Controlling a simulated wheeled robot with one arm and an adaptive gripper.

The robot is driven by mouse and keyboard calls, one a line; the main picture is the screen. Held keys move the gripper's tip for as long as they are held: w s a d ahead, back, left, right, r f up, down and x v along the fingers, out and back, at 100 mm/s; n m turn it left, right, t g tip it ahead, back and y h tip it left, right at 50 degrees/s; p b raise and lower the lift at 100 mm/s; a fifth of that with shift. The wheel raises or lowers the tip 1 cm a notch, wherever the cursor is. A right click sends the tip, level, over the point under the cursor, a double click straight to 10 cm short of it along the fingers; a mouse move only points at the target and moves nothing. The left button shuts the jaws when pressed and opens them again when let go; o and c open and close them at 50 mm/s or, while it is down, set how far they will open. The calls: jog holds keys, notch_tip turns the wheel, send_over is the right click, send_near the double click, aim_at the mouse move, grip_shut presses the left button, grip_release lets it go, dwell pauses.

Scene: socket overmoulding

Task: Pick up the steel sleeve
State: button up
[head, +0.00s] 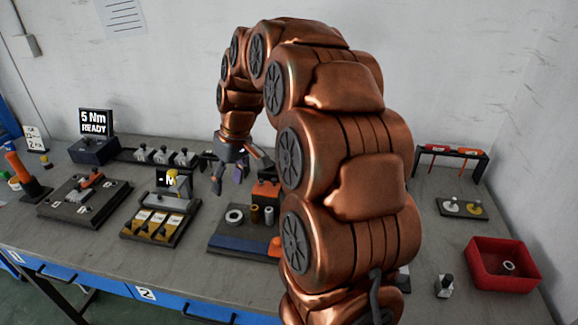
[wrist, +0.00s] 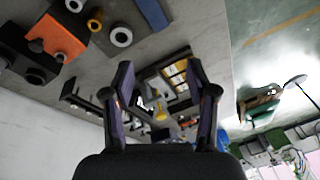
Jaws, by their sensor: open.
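The steel sleeve looks to be the small grey upright cylinder (head: 269,215) on the dark and blue board (head: 228,243), right of a brass-brown cylinder (head: 254,213) and a wide pale ring (head: 234,217). In the wrist view a grey round end at the top left (wrist: 73,5) seems to be the same sleeve, beside the brass piece (wrist: 95,21) and the pale ring (wrist: 121,37). My gripper (head: 238,174) is open and empty, above and behind the board. Its spread fingers also show in the wrist view (wrist: 160,78), with nothing between them.
An orange and black block (head: 266,190) stands behind the sleeve. My arm covers the board's right side. A tray with yellow-brown parts (head: 158,226) is to the left. A red bin (head: 500,265) holding a ring stands at the far right. Bare table lies between board and tray.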

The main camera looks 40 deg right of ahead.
jog(key=w+d+f+t+h, duration=0.1)
jog(key=w+d+f, duration=0.2)
jog(key=d, duration=1.2)
jog(key=w+d+f+t, duration=0.2)
jog(key=w+d+f, duration=0.15)
jog(key=d, duration=1.25)
jog(key=shift+a+p+x, duration=0.15)
jog(key=shift+p+x, duration=0.6)
jog(key=shift+x, duration=1)
jog(key=shift+a+p+x, duration=0.15)
jog(key=shift+p+x, duration=0.55)
jog(key=shift+x, duration=1)
jog(key=c, duration=1.1)
jog(key=shift+o, duration=0.2)
jog(key=shift+r, duration=0.1)
